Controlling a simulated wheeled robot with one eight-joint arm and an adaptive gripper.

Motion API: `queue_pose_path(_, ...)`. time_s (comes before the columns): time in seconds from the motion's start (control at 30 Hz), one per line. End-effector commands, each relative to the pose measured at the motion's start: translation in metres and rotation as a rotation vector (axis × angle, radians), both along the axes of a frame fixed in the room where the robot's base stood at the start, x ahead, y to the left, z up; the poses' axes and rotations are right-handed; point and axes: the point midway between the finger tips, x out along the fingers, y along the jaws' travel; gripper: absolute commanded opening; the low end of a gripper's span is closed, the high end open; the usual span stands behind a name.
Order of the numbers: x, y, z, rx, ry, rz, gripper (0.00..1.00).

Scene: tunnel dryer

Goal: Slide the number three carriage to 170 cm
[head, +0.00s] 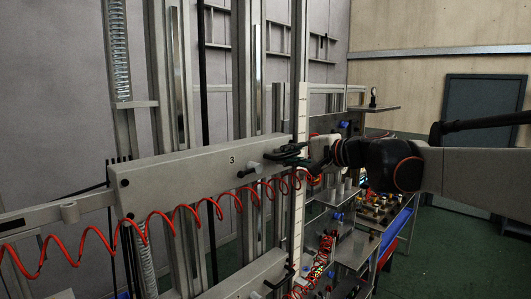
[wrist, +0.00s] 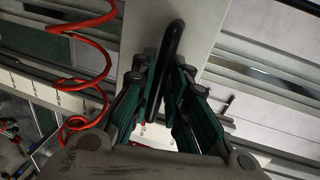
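The number three carriage (head: 190,170) is a long grey beam marked "3", tilted in the head view across the vertical rails. My gripper (head: 290,152) is at its right end. In the wrist view, a black bar handle (wrist: 172,45) stands out from the carriage (wrist: 205,20). The green-padded fingers of my gripper (wrist: 165,85) lie on either side of this handle, with a visible gap beside it, so the gripper is open around it. A white upright scale strip (head: 301,110) stands behind the carriage's right end; its figures are too small to read.
A red coiled hose (head: 150,220) hangs along the carriage front and passes close below my gripper. Another grey carriage (head: 240,276) is lower down. Shelves with small parts (head: 375,210) stand at the right behind my arm. Green floor is clear at far right.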

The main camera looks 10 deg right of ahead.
Motion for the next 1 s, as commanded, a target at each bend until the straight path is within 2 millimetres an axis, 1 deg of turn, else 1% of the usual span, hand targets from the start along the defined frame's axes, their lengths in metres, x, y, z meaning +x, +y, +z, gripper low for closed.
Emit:
queue_pose_path(0.37,0.0,0.0,0.001,0.0,-0.001,-0.001,0.31)
queue_pose_path(0.47,0.0,0.0,0.007,0.0,-0.001,-0.001,0.31)
queue_pose_path(0.57,0.0,0.0,0.02,0.001,0.0,-0.001,0.31)
queue_pose_path(0.8,-0.001,0.0,0.067,0.002,-0.001,-0.002,0.31)
queue_pose_path(0.9,-0.002,0.0,0.082,0.002,-0.001,-0.002,0.31)
queue_pose_path(1.0,-0.001,0.0,0.093,0.002,-0.001,-0.002,0.31)
